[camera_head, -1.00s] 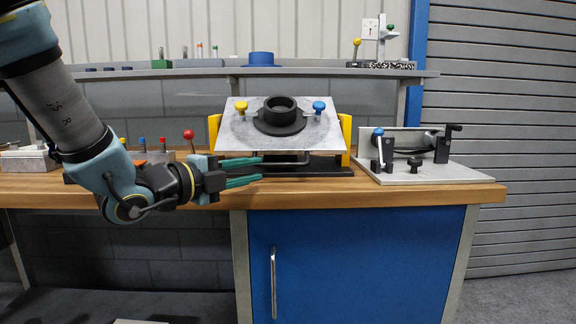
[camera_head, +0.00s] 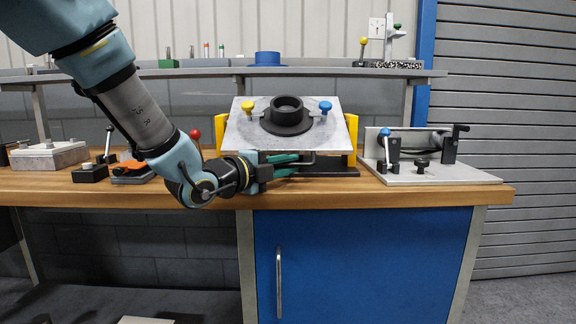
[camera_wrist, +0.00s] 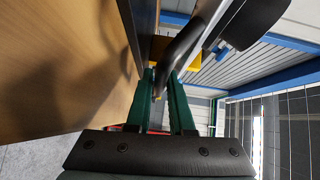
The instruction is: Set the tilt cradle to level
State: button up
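The tilt cradle is a grey plate (camera_head: 240,135) between yellow side brackets (camera_head: 352,130) on a black base (camera_head: 335,172). The plate leans toward me, its near edge lower than its far edge. It carries a black flanged ring (camera_head: 287,117), a yellow knob (camera_head: 248,107) and a blue knob (camera_head: 325,106). A dark bar handle (camera_head: 312,159) sits under the near edge. My gripper (camera_head: 297,163) is at this handle from the left, its green fingers apart. In the wrist view a dark curved bar (camera_wrist: 172,62) reaches between the fingertips (camera_wrist: 163,75); contact is unclear.
A fixture with a blue-tipped lever (camera_head: 386,145) stands right of the cradle. A red-knobbed lever (camera_head: 194,137) is behind my arm, and small blocks (camera_head: 92,172) stand to the left. A shelf (camera_head: 190,72) runs behind. The wooden bench's front edge (camera_head: 400,197) is just below my gripper.

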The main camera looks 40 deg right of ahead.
grip_shut()
dwell(1.2)
